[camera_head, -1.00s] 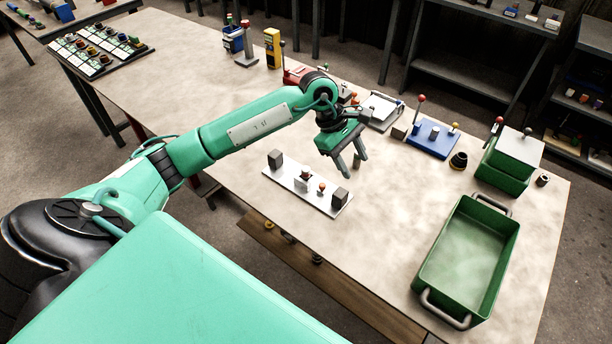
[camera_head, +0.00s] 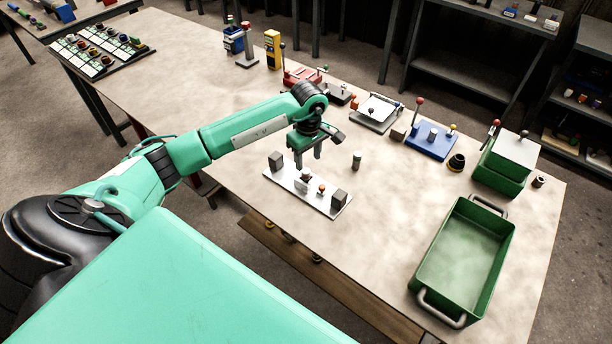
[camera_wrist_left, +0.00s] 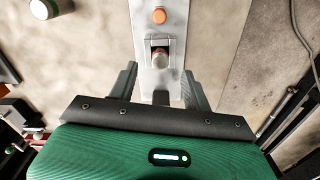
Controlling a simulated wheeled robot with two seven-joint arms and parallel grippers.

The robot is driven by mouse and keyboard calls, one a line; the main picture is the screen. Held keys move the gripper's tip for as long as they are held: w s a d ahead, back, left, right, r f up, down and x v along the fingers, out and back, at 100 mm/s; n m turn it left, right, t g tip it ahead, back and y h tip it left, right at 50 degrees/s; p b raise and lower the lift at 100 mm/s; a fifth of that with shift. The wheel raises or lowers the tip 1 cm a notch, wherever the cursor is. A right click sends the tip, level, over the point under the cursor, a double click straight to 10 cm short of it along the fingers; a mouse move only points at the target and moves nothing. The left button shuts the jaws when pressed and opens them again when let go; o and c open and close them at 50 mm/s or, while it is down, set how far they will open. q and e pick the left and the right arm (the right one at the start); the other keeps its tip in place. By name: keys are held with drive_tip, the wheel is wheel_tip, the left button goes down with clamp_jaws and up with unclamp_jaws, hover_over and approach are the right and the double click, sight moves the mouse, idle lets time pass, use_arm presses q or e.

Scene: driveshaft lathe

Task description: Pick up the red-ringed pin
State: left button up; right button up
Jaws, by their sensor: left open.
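My left gripper (camera_head: 305,157) is open and points down over the silver fixture plate (camera_head: 323,203). In the left wrist view, its fingers (camera_wrist_left: 160,85) stand apart on either side of the plate (camera_wrist_left: 149,24). A small pin with a reddish band (camera_wrist_left: 160,58) sits in a pale notched holder between and just ahead of the fingertips. The pin is small and partly hidden in the head view, near the plate's middle (camera_head: 305,178). The fingers do not visibly touch it. My right gripper is not in view.
An orange-topped peg (camera_head: 322,188) and dark end blocks (camera_head: 338,197) stand on the plate. A pale cylinder with a green band (camera_head: 357,160) stands just behind it. A green tray (camera_head: 417,284) is at right. Fixtures, including a blue one (camera_head: 428,143), line the back edge.

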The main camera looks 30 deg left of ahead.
sight(306, 171)
use_arm(q)
drive_tip(key=shift+f, duration=0.3)
drive_tip(key=f, duration=0.1)
drive_tip(key=f+p, duration=0.2)
drive_tip(key=shift+a+f, duration=0.25)
drive_tip(key=shift+a, duration=0.05)
drive_tip(key=shift+f, duration=0.55)
drive_tip(key=c, duration=1)
clamp_jaws()
drive_tip(key=shift+r, duration=0.15)
